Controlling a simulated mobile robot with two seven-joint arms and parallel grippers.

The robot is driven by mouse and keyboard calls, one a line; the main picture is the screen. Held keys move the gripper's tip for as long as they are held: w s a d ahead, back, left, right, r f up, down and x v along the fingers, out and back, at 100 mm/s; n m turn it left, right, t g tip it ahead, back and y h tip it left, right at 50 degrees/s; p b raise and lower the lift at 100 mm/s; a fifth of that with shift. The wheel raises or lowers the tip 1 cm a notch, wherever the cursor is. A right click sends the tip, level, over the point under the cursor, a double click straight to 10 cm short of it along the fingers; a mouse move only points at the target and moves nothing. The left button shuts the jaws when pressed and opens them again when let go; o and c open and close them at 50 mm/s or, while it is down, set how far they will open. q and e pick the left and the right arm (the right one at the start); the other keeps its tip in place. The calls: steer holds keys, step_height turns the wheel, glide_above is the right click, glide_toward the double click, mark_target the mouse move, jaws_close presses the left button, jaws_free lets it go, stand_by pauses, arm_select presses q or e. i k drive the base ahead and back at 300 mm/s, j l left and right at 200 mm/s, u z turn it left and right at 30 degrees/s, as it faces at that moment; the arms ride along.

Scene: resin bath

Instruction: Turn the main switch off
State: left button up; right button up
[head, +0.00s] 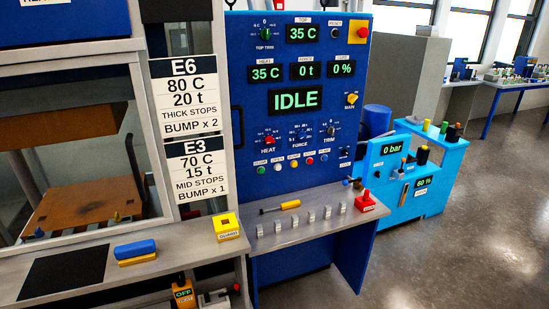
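The main switch (351,98) is a small yellow-orange knob at the right edge of the blue control panel (250,110) in the head view. A label that reads MAIN is just below it. The knob is too small to tell which way it is turned. The panel's displays are lit, and the large one (295,99) reads IDLE. Neither of my grippers shows in the head view, and nothing is seen touching the switch.
A red button on a yellow plate (358,33) is above the switch. A grey shelf (330,190) juts out below the panel, with a yellow-handled tool (290,205) and a red block (366,201). A light-blue unit (425,180) stands at the right.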

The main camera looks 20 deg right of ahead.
mark_target(351, 98)
steer(key=i+l, duration=0.2)
steer(key=l, duration=0.2)
steer(key=i+l+u, duration=0.1)
steer(key=l, duration=0.35)
steer(key=i+l, duration=0.25)
steer(key=l, duration=0.2)
steer(key=i+l+u, duration=0.1)
steer(key=l, duration=0.3)
steer(key=i+l, duration=0.2)
steer(key=l, duration=0.25)
steer(key=i+l+u, duration=0.1)
steer(key=l, duration=0.35)
steer(key=i+l+u, duration=0.1)
steer(key=l, duration=0.35)
steer(key=i+l, duration=0.2)
steer(key=l, duration=0.3)
